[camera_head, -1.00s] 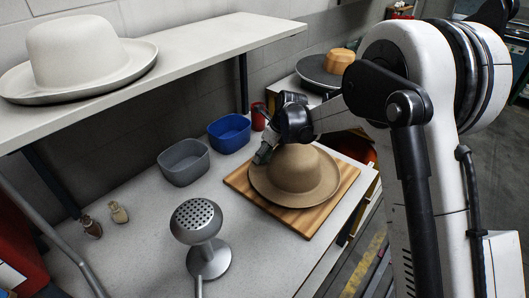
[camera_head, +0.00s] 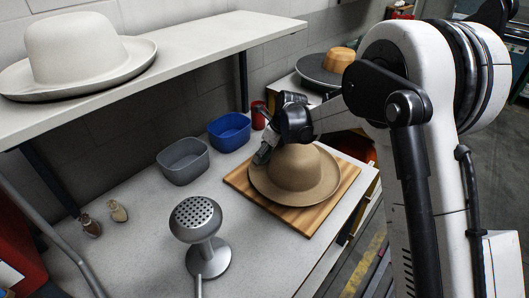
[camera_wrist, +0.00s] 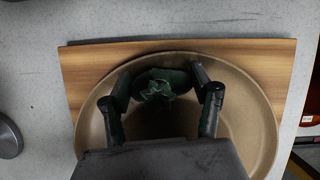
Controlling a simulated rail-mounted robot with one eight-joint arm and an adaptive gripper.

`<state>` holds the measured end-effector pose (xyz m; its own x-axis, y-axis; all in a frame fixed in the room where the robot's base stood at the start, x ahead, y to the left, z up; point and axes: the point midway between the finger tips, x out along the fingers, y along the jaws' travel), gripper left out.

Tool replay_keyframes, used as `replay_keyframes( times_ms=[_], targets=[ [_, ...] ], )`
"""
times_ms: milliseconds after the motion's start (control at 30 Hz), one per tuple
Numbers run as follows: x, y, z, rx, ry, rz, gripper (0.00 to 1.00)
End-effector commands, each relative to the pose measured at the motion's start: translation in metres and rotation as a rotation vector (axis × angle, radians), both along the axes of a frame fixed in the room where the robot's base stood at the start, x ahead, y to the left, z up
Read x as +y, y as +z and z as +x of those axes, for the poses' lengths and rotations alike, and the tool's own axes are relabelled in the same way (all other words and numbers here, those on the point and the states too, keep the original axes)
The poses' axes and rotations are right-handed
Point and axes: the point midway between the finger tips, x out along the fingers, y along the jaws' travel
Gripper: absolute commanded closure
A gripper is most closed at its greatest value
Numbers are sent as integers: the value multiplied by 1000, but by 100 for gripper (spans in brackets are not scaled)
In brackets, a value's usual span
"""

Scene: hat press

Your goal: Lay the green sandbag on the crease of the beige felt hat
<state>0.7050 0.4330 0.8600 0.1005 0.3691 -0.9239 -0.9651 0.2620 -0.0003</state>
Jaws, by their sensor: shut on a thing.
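The beige felt hat (camera_head: 293,171) sits upright on a wooden board (camera_head: 323,216) on the bench. My gripper (camera_head: 264,153) is over the left side of the hat in the head view. In the wrist view, my gripper (camera_wrist: 163,98) is shut on the green sandbag (camera_wrist: 160,84), with one finger at each side of it. The sandbag is dark green with a gathered top. It overlaps the hat's crown in that view, and the hat's brim (camera_wrist: 260,105) curves around it. I cannot tell whether the sandbag touches the crown. The crease is hidden.
A grey steamer (camera_head: 196,220) stands on the bench front. Grey (camera_head: 183,161) and blue (camera_head: 230,132) bins stand at the back. Two small bottles (camera_head: 118,211) are at the left. A shelf (camera_head: 200,50) with a white hat (camera_head: 76,50) overhangs the bench's back.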

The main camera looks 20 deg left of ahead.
Motion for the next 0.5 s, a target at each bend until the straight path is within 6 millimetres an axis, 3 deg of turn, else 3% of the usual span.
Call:
replay_keyframes(
  times_ms=[167, 200, 367, 500],
  targets=[
    [0, -2, 0, 0, 0, 0, 72],
    [0, -2, 0, 0, 0, 0, 40],
    [0, -2, 0, 0, 0, 0, 19],
    [0, -2, 0, 0, 0, 0, 19]
  ],
)
